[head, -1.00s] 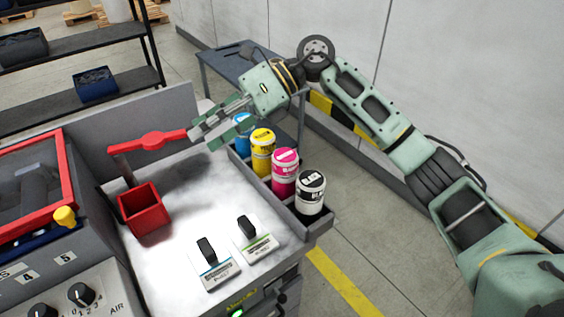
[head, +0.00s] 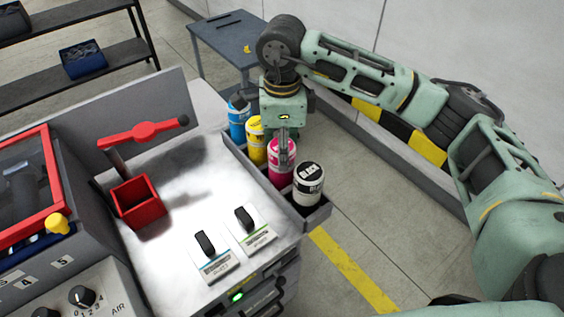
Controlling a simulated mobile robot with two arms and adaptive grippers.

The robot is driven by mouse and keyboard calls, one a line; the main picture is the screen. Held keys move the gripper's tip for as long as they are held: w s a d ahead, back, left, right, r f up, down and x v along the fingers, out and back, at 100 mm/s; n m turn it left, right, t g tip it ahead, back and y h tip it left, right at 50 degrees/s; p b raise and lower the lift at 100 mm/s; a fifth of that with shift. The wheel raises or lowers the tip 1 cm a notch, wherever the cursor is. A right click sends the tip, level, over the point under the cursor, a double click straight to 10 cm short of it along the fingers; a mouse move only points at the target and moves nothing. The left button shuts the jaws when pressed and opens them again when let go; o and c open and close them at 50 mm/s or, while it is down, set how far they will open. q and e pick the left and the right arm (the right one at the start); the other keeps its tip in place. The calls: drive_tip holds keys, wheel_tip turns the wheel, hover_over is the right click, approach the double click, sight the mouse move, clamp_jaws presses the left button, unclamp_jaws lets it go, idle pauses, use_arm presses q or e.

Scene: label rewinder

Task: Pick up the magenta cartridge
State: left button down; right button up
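The magenta cartridge (head: 281,171) stands upright in a grey side tray (head: 316,217), between a yellow cartridge (head: 255,146) and a black-and-white cartridge (head: 308,185). A blue cartridge (head: 238,122) stands at the tray's far end. My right gripper (head: 285,146) points down right over the magenta cartridge, its fingers at the cap and hiding part of its top. I cannot tell whether the fingers touch it or how far apart they are. My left gripper is not in view.
The white machine top (head: 190,190) carries a red lever (head: 143,133), a red square cup (head: 138,203) and two black switches (head: 205,243). A grey-blue table (head: 222,42) stands behind the tray. Open floor lies to the right of the tray.

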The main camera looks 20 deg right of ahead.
wheel_tip(320, 180, down, 5)
drive_tip(key=shift+r+p, duration=0.1)
drive_tip(key=shift+p, duration=0.95)
drive_tip(key=shift+f, duration=0.4)
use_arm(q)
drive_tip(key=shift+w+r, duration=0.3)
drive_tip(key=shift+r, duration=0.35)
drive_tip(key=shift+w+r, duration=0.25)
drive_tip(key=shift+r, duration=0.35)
use_arm(e)
drive_tip(key=shift+c, duration=0.4)
drive_tip(key=c, duration=1.1)
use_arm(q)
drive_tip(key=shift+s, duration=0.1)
use_arm(e)
drive_tip(key=shift+r, duration=0.1)
drive_tip(key=shift+c, duration=0.3)
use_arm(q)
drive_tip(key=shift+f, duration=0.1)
use_arm(e)
drive_tip(key=shift+r, duration=0.1)
